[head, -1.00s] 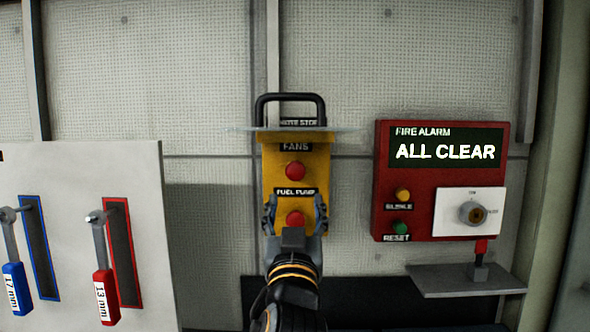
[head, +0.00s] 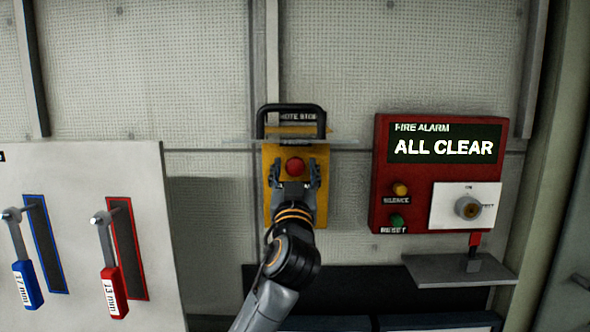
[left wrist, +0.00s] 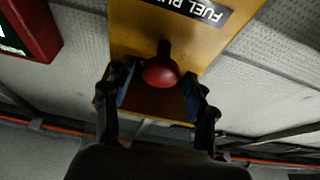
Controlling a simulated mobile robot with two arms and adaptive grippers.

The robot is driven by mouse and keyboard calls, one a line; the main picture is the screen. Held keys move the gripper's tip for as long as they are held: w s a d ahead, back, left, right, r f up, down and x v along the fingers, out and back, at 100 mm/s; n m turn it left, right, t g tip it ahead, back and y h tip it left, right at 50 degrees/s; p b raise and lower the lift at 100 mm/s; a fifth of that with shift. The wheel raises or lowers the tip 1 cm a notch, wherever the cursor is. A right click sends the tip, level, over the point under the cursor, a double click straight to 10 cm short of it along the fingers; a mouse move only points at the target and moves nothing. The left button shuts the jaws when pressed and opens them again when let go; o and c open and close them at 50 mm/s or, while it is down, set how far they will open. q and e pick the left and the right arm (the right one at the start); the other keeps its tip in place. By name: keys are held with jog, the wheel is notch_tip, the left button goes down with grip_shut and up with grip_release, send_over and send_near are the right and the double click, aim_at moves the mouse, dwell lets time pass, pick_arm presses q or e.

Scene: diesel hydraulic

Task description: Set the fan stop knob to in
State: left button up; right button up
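The fan stop knob (head: 294,165) is a round red knob on the yellow stop box (head: 268,195). In the left wrist view the red knob (left wrist: 161,70) stands out from the box face on a short stem, beside the upside-down fuel pump label (left wrist: 203,10). My left gripper (head: 295,174) is open, with one finger on each side of the knob; it also shows in the left wrist view (left wrist: 158,88). I cannot tell whether the fingers touch it. The fuel pump knob is hidden behind my gripper. My right gripper is not in view.
A clear cover (head: 240,141) sticks out edge-on above the knob, below a black handle bar (head: 290,108). A red fire alarm panel (head: 437,218) is to the right, above a small grey shelf (head: 460,272). A white panel with two levers (head: 80,180) is at the left.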

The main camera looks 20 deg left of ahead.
pick_arm(q)
grip_shut()
jog(key=shift+w+a+f+b, duration=0.1)
jog(key=shift+w+a+b, duration=0.1)
jog(key=shift+w+b, duration=0.5)
jog(key=shift+w, duration=0.1)
jog(key=shift+r, duration=0.2)
grip_release()
jog(key=o, duration=0.3)
jog(key=shift+w+f, duration=0.15)
jog(key=shift+s+d+f, duration=0.1)
jog(key=shift+s, duration=0.35)
jog(key=v, duration=1.1)
jog(key=shift+f, duration=0.1)
